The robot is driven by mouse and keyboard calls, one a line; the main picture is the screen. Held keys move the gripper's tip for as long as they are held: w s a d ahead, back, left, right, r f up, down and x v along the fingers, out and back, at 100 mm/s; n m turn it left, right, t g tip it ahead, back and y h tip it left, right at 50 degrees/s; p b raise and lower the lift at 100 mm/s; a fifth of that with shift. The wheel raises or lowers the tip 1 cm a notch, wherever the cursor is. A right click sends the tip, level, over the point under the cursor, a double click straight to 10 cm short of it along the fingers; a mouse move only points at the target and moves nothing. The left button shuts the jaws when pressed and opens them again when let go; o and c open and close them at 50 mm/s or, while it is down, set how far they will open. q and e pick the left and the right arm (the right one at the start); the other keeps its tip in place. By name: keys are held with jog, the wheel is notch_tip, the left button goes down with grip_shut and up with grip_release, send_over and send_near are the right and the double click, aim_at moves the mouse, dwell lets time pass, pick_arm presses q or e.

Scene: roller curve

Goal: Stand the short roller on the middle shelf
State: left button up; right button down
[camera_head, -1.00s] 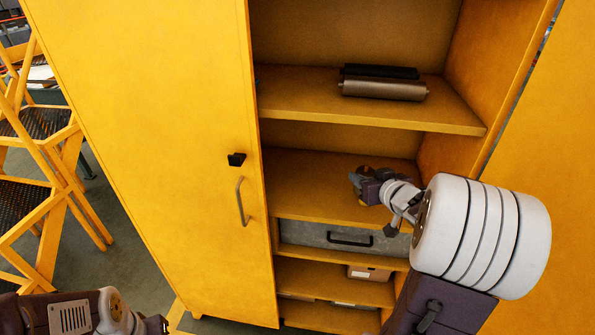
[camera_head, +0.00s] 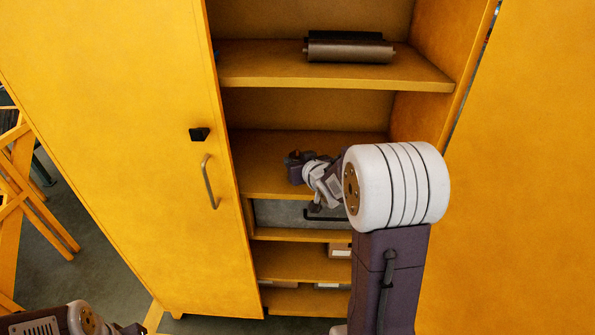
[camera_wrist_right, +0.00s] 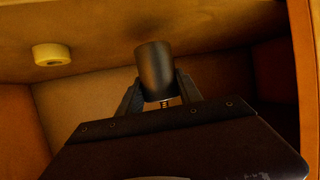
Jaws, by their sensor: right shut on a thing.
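The middle shelf (camera_head: 262,162) of the yellow cabinet lies open below the upper shelf. My right gripper (camera_head: 293,166) is over it, inside the cabinet. In the right wrist view my right gripper (camera_wrist_right: 157,98) is shut on the short roller (camera_wrist_right: 153,68), a dark grey cylinder. The roller's far end is close to the brown board at the picture's top, with a dark shadow there. I cannot tell whether it touches. The roller is hard to make out in the head view. My left gripper (camera_head: 132,329) barely shows at the bottom left edge; its fingers are unclear.
A brown roller (camera_head: 348,50) and a black roller (camera_head: 345,36) lie on the upper shelf. A yellow ring-shaped piece (camera_wrist_right: 52,54) sits on the board in the right wrist view. The cabinet door (camera_head: 120,130) stands left; a grey drawer (camera_head: 285,214) is below the middle shelf.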

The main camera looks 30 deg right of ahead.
notch_tip(320, 180, down, 2)
jog(key=shift+f, duration=0.35)
jog(key=shift+w, duration=0.1)
jog(key=shift+f+b, duration=0.1)
jog(key=shift+b, duration=0.25)
jog(key=c, duration=0.8)
grip_release()
jog(key=shift+f, duration=0.1)
